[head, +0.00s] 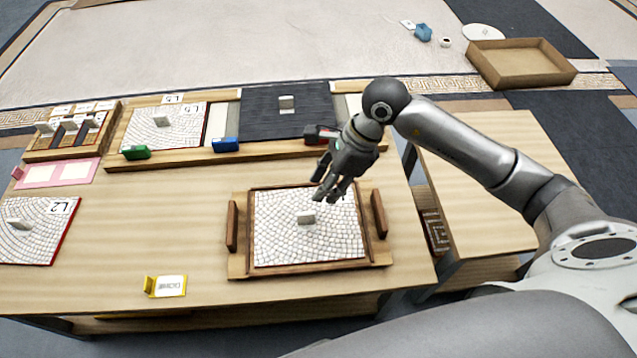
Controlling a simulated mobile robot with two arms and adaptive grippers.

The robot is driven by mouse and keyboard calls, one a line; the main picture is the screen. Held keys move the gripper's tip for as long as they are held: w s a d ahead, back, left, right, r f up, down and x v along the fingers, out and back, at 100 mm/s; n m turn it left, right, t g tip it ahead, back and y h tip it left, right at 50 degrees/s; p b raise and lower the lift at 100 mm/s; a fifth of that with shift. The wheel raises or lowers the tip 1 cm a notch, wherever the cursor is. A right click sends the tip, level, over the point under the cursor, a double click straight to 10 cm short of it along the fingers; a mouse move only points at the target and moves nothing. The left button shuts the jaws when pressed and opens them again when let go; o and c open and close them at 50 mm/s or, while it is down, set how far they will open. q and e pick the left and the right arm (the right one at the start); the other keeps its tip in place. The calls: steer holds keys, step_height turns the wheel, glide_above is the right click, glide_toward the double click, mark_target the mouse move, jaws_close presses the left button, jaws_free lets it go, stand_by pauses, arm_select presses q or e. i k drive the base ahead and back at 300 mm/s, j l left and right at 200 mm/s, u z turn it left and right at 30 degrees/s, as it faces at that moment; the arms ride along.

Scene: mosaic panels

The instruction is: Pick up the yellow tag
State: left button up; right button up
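The yellow tag (165,286) lies near the front edge of the table, left of the middle. It has a white label and a small upright yellow tab at its left end. My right gripper (328,190) is over the far right part of the mosaic panel in the wooden tray, well up and to the right of the tag. Its fingers are spread apart with nothing between them. My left gripper is out of the picture.
The wooden tray (238,262) with raised side handles holds a white mosaic panel (290,245) with a small grey knob. Green (136,153) and blue (226,145) tags sit along the rack behind. Panel L2 (40,240) and a pink card (60,173) lie at left. Bare table surrounds the yellow tag.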

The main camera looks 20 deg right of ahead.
mark_target(161, 287)
steer(key=u, duration=0.9)
steer(key=z, duration=1.4)
steer(key=u, duration=1.4)
